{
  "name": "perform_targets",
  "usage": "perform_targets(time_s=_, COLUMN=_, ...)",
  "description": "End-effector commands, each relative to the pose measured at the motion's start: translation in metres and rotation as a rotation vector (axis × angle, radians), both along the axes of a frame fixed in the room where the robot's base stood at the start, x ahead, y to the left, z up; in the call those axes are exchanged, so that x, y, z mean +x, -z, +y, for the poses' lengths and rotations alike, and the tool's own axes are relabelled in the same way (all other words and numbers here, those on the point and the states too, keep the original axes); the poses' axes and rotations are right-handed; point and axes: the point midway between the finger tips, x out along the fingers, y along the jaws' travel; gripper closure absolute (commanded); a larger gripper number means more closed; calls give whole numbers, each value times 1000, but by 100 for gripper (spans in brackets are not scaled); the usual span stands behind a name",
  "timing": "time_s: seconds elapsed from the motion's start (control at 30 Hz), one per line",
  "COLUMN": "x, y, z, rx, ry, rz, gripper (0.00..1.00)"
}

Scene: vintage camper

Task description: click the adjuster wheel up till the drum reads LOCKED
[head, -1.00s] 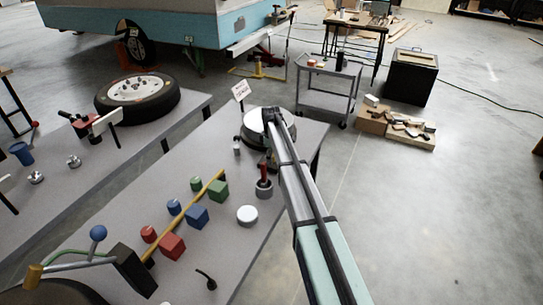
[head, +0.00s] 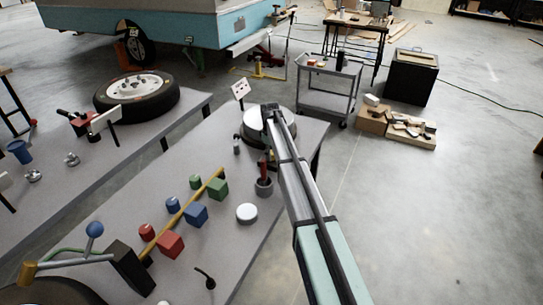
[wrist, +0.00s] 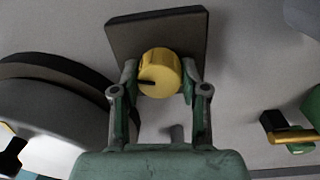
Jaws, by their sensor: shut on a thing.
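The yellow wheel (wrist: 159,73) with a dark mark on its face sits in front of a dark square plate (wrist: 130,38) in the wrist view. My gripper (wrist: 159,82) has a finger on each side of the wheel and is shut on it. A large round grey drum (wrist: 50,115) lies to the left in that view. In the head view the pale-topped drum (head: 254,125) stands at the far end of the near bench, partly behind my arm. My gripper is mostly hidden there. I cannot read any LOCKED lettering.
A grey cup with a red-handled item (head: 264,187), a white disc (head: 247,213) and coloured blocks (head: 197,214) stand nearer on the bench (head: 215,260). Open floor lies right of it.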

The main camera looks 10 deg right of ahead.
Motion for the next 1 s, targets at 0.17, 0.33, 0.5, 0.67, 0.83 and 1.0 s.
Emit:
perform_targets(time_s=0.17, x=-1, y=3, z=0, rx=0, ry=109, rz=3, gripper=91)
perform_targets(time_s=0.33, x=-1, y=2, z=0, rx=0, ry=183, rz=2, gripper=91)
perform_targets(time_s=0.5, x=-1, y=2, z=1, rx=1, ry=220, rz=3, gripper=91)
perform_targets(time_s=0.67, x=-1, y=2, z=1, rx=0, ry=228, rz=4, gripper=91)
perform_targets(time_s=0.83, x=-1, y=2, z=1, rx=0, ry=227, rz=4, gripper=91)
perform_targets(time_s=1.0, x=-1, y=2, z=1, rx=1, ry=227, rz=3, gripper=31)
